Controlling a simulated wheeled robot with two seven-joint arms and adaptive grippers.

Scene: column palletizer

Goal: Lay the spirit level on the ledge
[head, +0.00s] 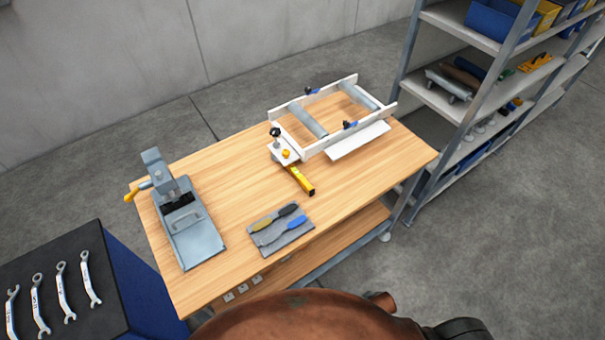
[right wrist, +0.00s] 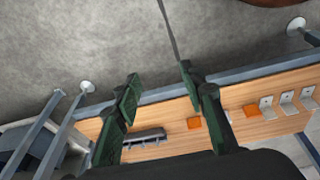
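A yellow bar with a dark end, which looks like the spirit level (head: 301,180), lies on the wooden workbench near its middle. Its far end runs close to a small white plate (head: 283,150) that carries a black knob. A flat white ledge (head: 358,141) juts from the near side of a white frame with grey rollers (head: 307,121). The ledge is bare. My right gripper (right wrist: 158,88) shows in the right wrist view with its two green fingers apart and nothing between them. It is away from the level. My left gripper is not in view.
A grey press-like tool (head: 190,225) and a grey mat with hand tools (head: 281,231) are on the bench (head: 215,165). Wrenches lie on a dark cabinet (head: 90,255) at left. A loaded shelf rack (head: 470,110) stands right. Orange blocks (right wrist: 194,124) lie on wood below my right gripper.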

